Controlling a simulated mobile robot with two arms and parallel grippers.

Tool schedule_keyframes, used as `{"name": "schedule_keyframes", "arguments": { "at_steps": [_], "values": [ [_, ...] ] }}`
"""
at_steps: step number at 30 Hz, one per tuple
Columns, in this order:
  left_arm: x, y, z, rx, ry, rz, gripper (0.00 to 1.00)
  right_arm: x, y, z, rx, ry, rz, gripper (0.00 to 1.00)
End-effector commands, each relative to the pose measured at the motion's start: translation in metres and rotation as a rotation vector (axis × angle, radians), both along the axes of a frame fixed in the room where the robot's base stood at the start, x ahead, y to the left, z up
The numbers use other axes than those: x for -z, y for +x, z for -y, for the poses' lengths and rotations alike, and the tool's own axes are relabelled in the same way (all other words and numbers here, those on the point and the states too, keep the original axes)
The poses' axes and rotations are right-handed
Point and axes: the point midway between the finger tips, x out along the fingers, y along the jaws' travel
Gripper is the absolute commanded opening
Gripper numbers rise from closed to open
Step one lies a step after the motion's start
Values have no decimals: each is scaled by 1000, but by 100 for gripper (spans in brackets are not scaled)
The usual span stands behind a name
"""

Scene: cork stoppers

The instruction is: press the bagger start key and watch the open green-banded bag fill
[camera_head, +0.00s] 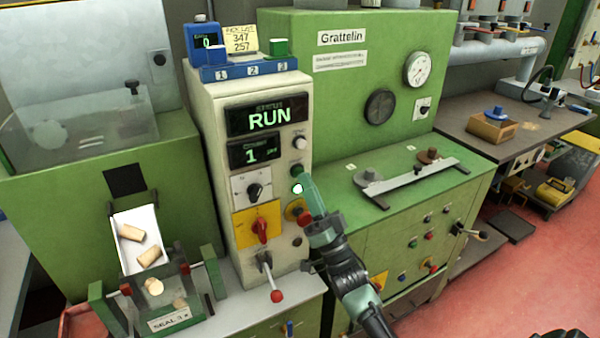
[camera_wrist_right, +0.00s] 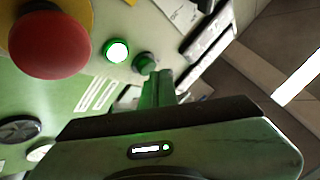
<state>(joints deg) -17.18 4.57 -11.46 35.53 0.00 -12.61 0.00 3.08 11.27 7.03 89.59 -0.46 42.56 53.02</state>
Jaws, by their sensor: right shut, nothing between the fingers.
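The cream bagger console (camera_head: 215,120) shows RUN and a count of 1. A green key (camera_head: 297,170) sits above a glowing white-green lamp (camera_head: 297,188). My right gripper (camera_head: 306,181) is shut and empty, its tips beside the key; in the right wrist view the tips are close to the dark green key (camera_wrist_right: 145,63), but contact cannot be told. A white chute (camera_head: 125,222) holds two corks (camera_head: 131,232). Below it, more corks (camera_head: 154,286) show in a see-through holder area between green posts; the bag's green band is not clear. My left gripper is not in view.
A red mushroom button (camera_wrist_right: 50,45) on yellow lies beside the lamp, partly behind my gripper in the head view. A red-knobbed lever (camera_head: 276,296) sticks out below. A green bench with a metal bar (camera_head: 417,178) stands right of the console. Red floor (camera_head: 540,270) is open at right.

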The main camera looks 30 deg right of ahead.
Motion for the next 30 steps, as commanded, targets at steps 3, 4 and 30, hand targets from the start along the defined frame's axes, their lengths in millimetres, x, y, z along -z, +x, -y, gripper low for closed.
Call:
{"name": "schedule_keyframes", "arguments": {
  "at_steps": [3,4,30],
  "values": [
    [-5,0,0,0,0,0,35,-1,-7,0,0,0,-1,0],
    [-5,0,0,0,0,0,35,-1,-8,0,0,0,-1,0],
    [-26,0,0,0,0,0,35,-1,-55,-2,0,0,-1,0]
  ]
}}
